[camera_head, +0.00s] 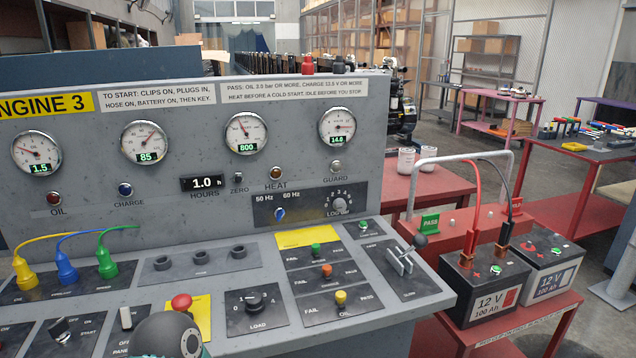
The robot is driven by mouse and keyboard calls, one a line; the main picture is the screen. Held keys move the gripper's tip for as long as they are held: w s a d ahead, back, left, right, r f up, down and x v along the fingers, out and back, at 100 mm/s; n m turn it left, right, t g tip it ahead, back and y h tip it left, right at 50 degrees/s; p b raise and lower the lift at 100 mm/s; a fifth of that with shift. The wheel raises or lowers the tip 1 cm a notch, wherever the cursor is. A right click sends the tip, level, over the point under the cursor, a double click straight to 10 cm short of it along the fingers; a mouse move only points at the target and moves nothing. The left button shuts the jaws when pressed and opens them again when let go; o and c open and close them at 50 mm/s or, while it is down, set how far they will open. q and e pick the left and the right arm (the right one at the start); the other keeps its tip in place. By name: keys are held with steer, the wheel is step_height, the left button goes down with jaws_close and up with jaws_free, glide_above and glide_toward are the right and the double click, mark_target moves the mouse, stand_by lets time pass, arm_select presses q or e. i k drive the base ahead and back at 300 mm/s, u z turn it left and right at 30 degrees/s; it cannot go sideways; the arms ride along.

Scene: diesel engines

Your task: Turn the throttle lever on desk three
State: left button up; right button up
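Desk three is the grey sloping console marked ENGINE 3 (45,105). A lever with a black ball knob (419,242) stands in a pale slotted plate (398,262) at the console's right end. It looks like the throttle lever; its label is too small to read surely. The lever leans up and to the right. Neither gripper shows. A dark rounded part of my own arm (165,336) rises at the bottom edge, left of the middle, well away from the lever.
A red emergency button (181,302), a LOAD knob (254,301) and several small toggles lie left of the lever. Yellow, blue and green plugs sit at the far left. Right of the console, two batteries (486,285) stand on a red stand. Gauges line the upright panel.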

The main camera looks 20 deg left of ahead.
mark_target(419, 240)
steer(key=u, duration=0.95)
steer(key=i, duration=0.15)
steer(key=z, duration=2.95)
steer(key=i, duration=0.7)
steer(key=u, duration=4.1)
steer(key=k, duration=0.1)
steer(key=z, duration=2.05)
